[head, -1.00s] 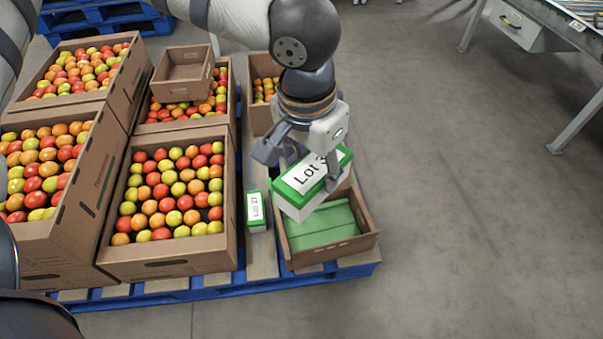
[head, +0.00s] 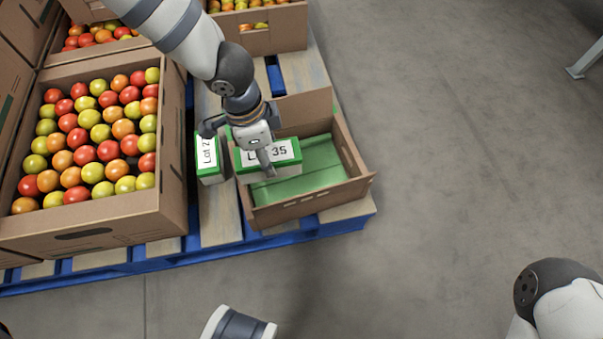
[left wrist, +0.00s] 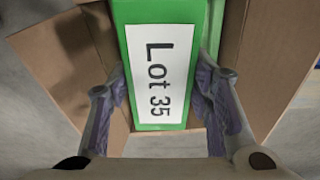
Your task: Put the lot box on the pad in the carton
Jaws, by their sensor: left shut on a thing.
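The lot box (head: 286,152), green on top with a white label reading "Lot 35", is held by my left gripper (head: 255,153). In the left wrist view the two fingers (left wrist: 160,88) press on its long sides, and its label (left wrist: 160,72) fills the middle. The box is over the left part of the open brown carton (head: 312,202), close to its left wall. The green pad (head: 318,165) shows to the right of the box. Whether the box touches the pad is hidden. My right gripper is not in view; only part of my right arm shows at lower right.
A second green and white box (head: 208,158), its label partly covered, stands on the pallet left of the carton. A large tomato crate (head: 110,232) stands farther left. The blue pallet edge (head: 300,236) runs in front.

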